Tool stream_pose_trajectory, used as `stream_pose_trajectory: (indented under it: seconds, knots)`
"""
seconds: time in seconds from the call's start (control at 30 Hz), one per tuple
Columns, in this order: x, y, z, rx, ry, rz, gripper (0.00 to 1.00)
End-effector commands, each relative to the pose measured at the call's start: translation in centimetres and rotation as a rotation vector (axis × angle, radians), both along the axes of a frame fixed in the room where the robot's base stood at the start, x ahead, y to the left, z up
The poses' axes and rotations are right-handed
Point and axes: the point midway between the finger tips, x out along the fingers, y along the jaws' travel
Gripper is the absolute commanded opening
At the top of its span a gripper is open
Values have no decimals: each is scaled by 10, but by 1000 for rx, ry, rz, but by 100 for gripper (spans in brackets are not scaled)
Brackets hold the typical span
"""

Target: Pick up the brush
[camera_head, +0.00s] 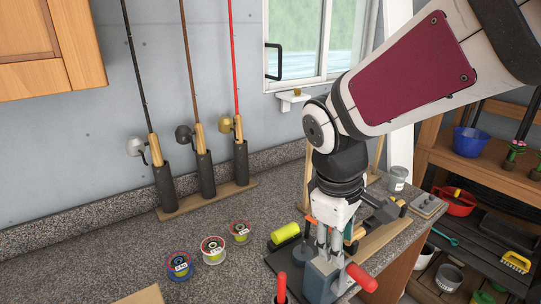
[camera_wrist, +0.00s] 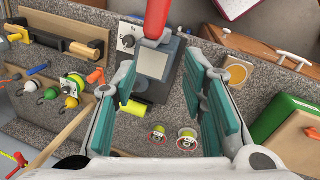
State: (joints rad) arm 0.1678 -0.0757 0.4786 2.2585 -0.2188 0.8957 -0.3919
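A small yellow block with a pale edge (camera_head: 516,262), which looks like a scrub brush, lies on the lower shelf at the far right in the head view. I cannot make it out in the wrist view, and no other thing shows clearly as a brush. My gripper (camera_head: 326,240) points down over the counter, just above a grey vise-like tool with red handles (camera_head: 319,281). In the wrist view my gripper (camera_wrist: 168,105) is open, its teal pads wide apart, with nothing held between them. The grey tool (camera_wrist: 153,63) shows beyond the fingers.
Three line spools (camera_head: 213,250) and a yellow-green cylinder (camera_head: 285,234) lie on the granite counter (camera_head: 130,258). Three fishing rods (camera_head: 205,165) stand along the wall. A wooden shelf unit (camera_head: 470,145) at right holds a blue bowl (camera_head: 471,141) and a red container (camera_head: 458,203).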

Motion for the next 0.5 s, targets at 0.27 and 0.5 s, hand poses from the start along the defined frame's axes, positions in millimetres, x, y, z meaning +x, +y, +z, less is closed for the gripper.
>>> stream_pose_trajectory:
  seconds: [0.27, 0.5]
  knots:
    - [8, 65, -18, 71, 141, 384, 39]
    - [9, 94, -27, 132, 169, 531, 39]
